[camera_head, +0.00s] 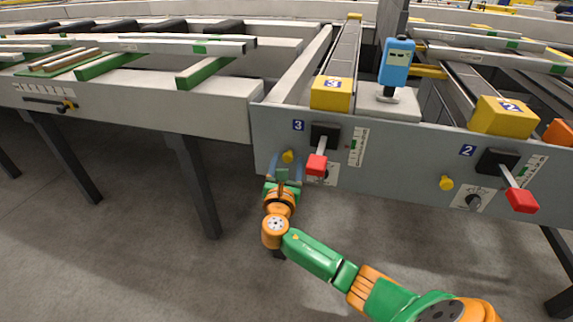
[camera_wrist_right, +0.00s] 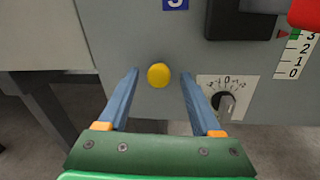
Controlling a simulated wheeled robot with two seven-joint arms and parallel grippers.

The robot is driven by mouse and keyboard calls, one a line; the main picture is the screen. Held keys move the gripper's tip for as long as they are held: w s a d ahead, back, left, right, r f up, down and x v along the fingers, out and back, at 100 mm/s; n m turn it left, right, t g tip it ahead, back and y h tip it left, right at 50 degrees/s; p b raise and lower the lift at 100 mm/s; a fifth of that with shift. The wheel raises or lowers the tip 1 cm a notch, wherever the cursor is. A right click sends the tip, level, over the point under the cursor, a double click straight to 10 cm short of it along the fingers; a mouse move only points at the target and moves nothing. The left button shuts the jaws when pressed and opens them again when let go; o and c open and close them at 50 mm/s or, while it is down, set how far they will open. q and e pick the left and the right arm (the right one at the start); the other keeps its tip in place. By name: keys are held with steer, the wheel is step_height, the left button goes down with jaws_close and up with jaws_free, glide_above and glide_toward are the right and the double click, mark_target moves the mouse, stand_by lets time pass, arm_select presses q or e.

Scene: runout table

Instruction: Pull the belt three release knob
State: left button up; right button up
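The belt three release knob (camera_head: 288,156) is a small round yellow knob on the grey front panel, below the blue "3" label. In the right wrist view the knob (camera_wrist_right: 158,75) sits between the two blue fingers, near their tips, with a gap on each side. My right gripper (camera_head: 286,160) is open and faces the panel; it also shows in the right wrist view (camera_wrist_right: 159,82). I cannot tell how far the fingertips are from the panel. My left gripper is not in view.
A lever with a red handle (camera_head: 317,165) stands out just right of the knob, above a black dial (camera_wrist_right: 226,103). Belt two has its own yellow knob (camera_head: 446,183) and red-handled lever (camera_head: 521,200) farther right. A dark table leg (camera_head: 193,180) stands to the left.

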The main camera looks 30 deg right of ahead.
jaws_close()
stand_by(1.2)
